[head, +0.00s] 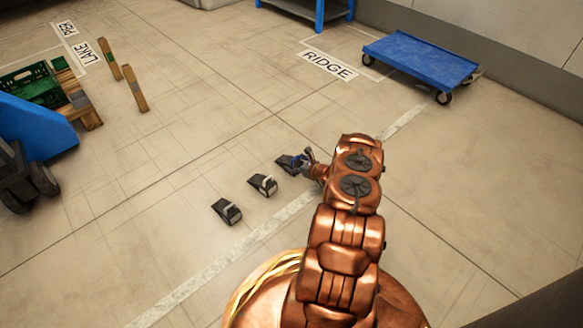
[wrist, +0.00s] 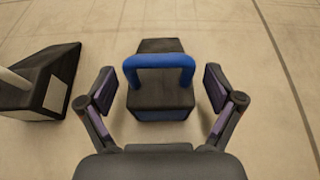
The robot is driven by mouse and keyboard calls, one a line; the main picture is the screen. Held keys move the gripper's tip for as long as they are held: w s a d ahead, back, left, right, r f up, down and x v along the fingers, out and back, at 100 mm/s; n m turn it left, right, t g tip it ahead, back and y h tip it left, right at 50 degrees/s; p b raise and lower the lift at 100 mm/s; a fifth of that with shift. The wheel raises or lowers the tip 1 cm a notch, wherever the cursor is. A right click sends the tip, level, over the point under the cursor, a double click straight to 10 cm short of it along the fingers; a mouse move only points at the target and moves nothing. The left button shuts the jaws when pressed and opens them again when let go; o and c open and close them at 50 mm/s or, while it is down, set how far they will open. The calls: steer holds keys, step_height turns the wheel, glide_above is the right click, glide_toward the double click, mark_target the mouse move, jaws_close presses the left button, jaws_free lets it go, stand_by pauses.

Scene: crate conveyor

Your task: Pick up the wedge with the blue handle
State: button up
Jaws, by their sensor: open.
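The wedge with the blue handle (wrist: 160,108) is a dark block on the floor, centred in the wrist view. Its blue handle (wrist: 158,63) arches across its top. My gripper (wrist: 160,88) is open, with one finger on each side of the wedge and a gap on both sides. In the head view the wedge (head: 287,162) is partly hidden by my gripper (head: 305,165), which is low beside it. A second dark wedge (wrist: 48,85) with a pale handle lies to the left in the wrist view.
Two other wedges lie in a row, one with a pale handle (head: 262,184) and one nearer (head: 227,211). A blue cart (head: 420,62) stands at the upper right. Wooden posts (head: 135,88) and a green crate (head: 30,82) are at the left. Floor between is clear.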

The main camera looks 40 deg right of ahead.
mark_target(289, 159)
steer(key=shift+b+x, duration=0.4)
steer(key=shift+x, duration=0.75)
steer(key=c, duration=1.5)
